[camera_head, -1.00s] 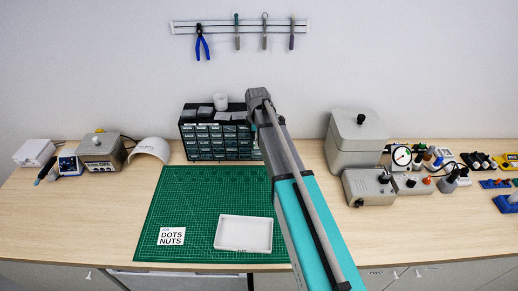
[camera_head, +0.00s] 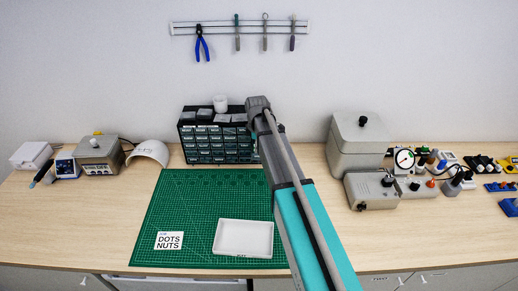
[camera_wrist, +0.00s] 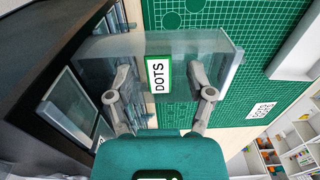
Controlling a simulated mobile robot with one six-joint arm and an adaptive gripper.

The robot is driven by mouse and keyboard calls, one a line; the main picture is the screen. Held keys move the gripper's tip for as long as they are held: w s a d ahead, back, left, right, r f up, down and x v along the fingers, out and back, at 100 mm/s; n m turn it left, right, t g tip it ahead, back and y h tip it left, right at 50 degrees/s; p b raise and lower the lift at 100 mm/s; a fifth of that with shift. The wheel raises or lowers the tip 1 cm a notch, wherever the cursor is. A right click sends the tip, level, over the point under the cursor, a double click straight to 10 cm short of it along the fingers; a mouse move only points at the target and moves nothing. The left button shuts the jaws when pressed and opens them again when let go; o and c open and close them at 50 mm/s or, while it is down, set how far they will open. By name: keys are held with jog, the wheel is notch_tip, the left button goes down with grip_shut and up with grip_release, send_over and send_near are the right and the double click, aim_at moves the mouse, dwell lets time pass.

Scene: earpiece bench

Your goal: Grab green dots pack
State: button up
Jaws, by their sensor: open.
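A label reading DOTS with a green border (camera_wrist: 158,76) shows in the wrist view, upright in front of a translucent drawer-like box (camera_wrist: 215,45). My gripper (camera_wrist: 161,93) is open, with one finger on each side of the label. I cannot tell whether the fingers touch anything. In the head view my gripper is hidden beyond my arm, at the right side of the small-drawer cabinet (camera_head: 215,139). The label does not show there.
The green cutting mat (camera_head: 195,205) bears a white tray (camera_head: 244,239) and a white DOTS NUTS card (camera_head: 169,241). A grey box (camera_head: 357,150) stands to the right. The mat's middle is clear.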

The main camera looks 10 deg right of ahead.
jog(key=c, duration=0.9)
jog(key=shift+r, duration=0.1)
jog(key=shift+c, duration=0.2)
notch_tip(320, 180, up, 3)
jog(key=p, duration=0.3)
jog(key=s+r+p, duration=0.2)
jog(key=r+p, duration=0.1)
jog(key=s+r+p, duration=0.3)
jog(key=shift+s+r+p, duration=0.1)
jog(key=shift+r+p, duration=0.1)
jog(key=shift+p, duration=0.1)
jog(key=s+r+p, duration=0.3)
jog(key=s, duration=0.5)
jog(key=shift+s+d+r, duration=0.15)
jog(key=shift+s+r, duration=0.05)
jog(key=shift+s, duration=0.2)
